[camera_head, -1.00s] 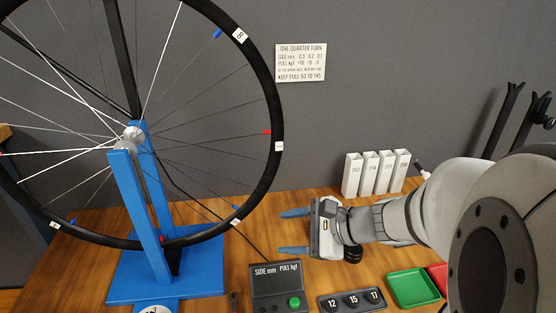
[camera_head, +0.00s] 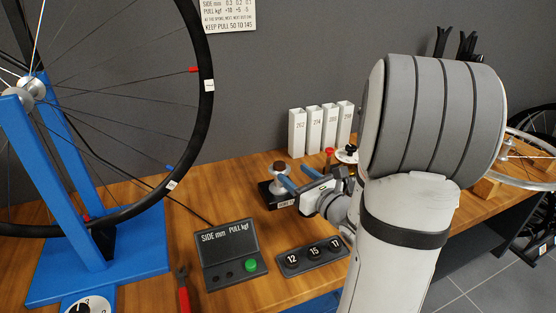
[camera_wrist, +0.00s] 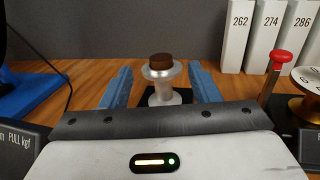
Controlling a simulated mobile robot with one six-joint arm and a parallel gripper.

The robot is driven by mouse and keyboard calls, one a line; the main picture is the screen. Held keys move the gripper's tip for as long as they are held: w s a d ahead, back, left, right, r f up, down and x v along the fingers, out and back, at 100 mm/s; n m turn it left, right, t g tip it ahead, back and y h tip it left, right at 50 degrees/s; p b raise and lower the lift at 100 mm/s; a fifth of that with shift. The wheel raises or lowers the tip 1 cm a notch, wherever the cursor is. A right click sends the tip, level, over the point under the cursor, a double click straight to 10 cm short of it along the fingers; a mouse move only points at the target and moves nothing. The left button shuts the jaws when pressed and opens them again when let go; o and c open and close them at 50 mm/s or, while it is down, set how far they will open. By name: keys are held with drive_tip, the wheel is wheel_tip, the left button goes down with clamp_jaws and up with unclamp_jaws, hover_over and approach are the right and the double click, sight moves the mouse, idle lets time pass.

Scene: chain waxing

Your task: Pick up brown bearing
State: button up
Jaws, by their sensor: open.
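The brown bearing (camera_wrist: 161,60) is a small dark-brown cylinder. It sits on top of a silver flanged post (camera_wrist: 161,88) on a black base. In the head view the brown bearing (camera_head: 279,166) shows just beyond my fingers. My gripper (camera_head: 283,176) has blue fingers, spread apart and empty. In the wrist view my gripper (camera_wrist: 160,87) has one finger on each side of the post, with clear gaps. The bearing appears above and between the fingertips, and I see no contact with it.
White numbered boxes (camera_head: 314,130) stand along the wall. A red-topped tool (camera_wrist: 284,62) is right of the post. A readout box (camera_head: 229,255), a 12-15-17 block (camera_head: 316,256) and a red-handled tool (camera_head: 183,292) lie in front. The wheel on its blue stand (camera_head: 60,190) fills the left.

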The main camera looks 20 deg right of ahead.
sight(283, 166)
drive_tip(key=x, duration=0.4)
drive_tip(key=f+x, duration=0.1)
drive_tip(key=x, duration=0.1)
drive_tip(key=shift+w+r, duration=0.1)
drive_tip(key=shift+w, duration=0.05)
drive_tip(key=shift+c, duration=0.4)
drive_tip(key=c, duration=1)
